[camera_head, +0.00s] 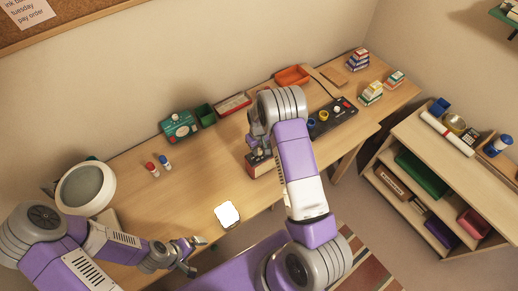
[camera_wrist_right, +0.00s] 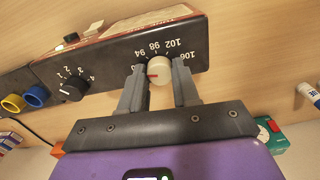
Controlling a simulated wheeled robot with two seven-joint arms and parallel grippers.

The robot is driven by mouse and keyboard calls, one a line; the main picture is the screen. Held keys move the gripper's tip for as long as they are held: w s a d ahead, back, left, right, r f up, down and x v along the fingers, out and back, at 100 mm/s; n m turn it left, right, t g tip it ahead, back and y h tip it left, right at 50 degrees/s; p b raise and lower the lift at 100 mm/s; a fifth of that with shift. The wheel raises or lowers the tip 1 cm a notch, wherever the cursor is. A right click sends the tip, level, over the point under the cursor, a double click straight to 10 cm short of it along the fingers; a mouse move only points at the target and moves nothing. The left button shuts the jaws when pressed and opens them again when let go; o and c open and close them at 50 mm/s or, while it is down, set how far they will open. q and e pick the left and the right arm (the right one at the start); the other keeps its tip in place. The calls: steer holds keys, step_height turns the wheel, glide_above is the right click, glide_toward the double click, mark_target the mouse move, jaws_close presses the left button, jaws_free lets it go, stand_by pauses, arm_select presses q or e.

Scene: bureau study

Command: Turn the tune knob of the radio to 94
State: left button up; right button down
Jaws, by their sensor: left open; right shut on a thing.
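The radio (camera_wrist_right: 120,45) is a dark-fronted box with a red and cream top, seen upside down in the right wrist view. Its round white tune knob (camera_wrist_right: 161,70) sits between the fingers of my right gripper (camera_wrist_right: 160,85), which are shut on it. A red mark on the knob points left, below the printed 94; 98, 102 and 106 run around the top and right. A finger hides the dial's lower left. In the head view the radio (camera_head: 262,166) is partly hidden under my right gripper (camera_head: 257,150). My left gripper (camera_head: 191,257) is open and empty near the desk's front edge.
A second black pointer knob (camera_wrist_right: 72,90) with a small-number scale is on the same radio face. A teal clock (camera_head: 179,127), glue sticks (camera_head: 152,169), a lamp (camera_head: 85,188) and a white-screened tablet (camera_head: 227,214) are on the desk.

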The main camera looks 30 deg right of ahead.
mark_target(259, 151)
steer(key=m+b, duration=0.1)
steer(key=m, duration=0.2)
steer(key=shift+m, duration=0.3)
steer(key=shift+m+b, duration=0.7)
steer(key=shift+m, duration=1.1)
steer(key=c, duration=0.8)
jaws_free()
steer(key=shift+r, duration=0.1)
step_height(259, 151, up, 8)
steer(key=shift+f, duration=0.25)
